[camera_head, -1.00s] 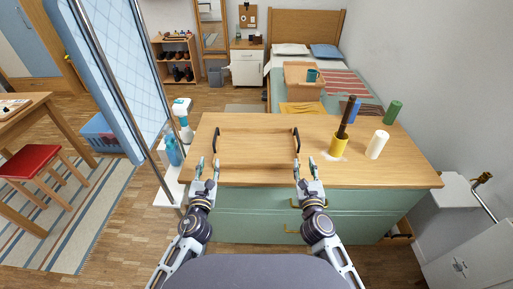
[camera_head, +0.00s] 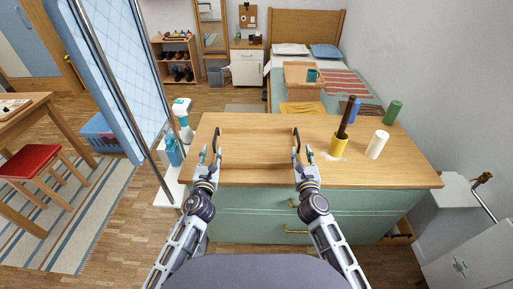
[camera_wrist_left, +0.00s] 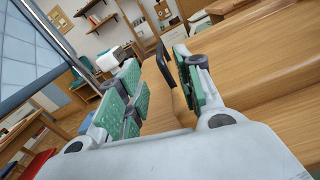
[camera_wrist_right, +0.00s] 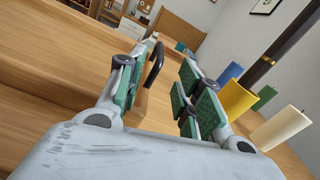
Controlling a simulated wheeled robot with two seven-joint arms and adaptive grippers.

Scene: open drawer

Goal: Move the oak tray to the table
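The oak tray (camera_head: 256,152) lies flat on the wooden top of a green dresser. It has a black handle at its left end (camera_head: 216,143) and another at its right end (camera_head: 296,143). My left gripper (camera_head: 210,158) is open, and in the left wrist view the left handle (camera_wrist_left: 163,62) shows between its fingers, ahead. My right gripper (camera_head: 304,160) is open, and in the right wrist view the right handle (camera_wrist_right: 154,65) shows between its fingers. Neither gripper is closed on a handle. A wooden table (camera_head: 22,112) stands at the far left.
A blue folding screen (camera_head: 112,65) stands between dresser and table. A red stool (camera_head: 32,161) is by the table. A bed (camera_head: 310,85) lies behind the dresser.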

